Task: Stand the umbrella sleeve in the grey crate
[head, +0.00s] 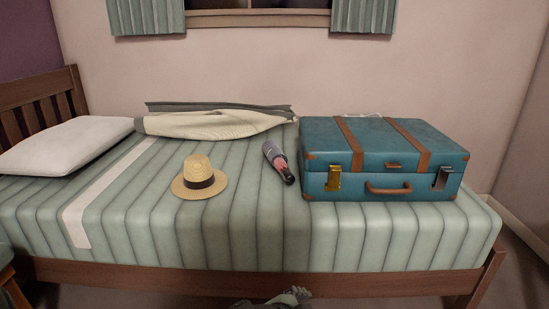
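A slim grey tube-shaped item (277,161) with a pinkish-red and black end lies on the bed, between the straw hat and the blue suitcase. It looks like the umbrella sleeve, but I cannot be sure. It lies at a slant, its dark end toward the front. No grey crate shows in this view. Neither gripper can be clearly made out. A small grey-green and dark shape (298,295) is cut off by the bottom edge, and I cannot tell what it is.
A closed blue suitcase (340,183) with brown straps stands on the striped bed (260,235). A straw hat (199,171), a white pillow (66,147) and a folded cream-and-grey cloth (210,125) also lie there. The bed's front strip is clear.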

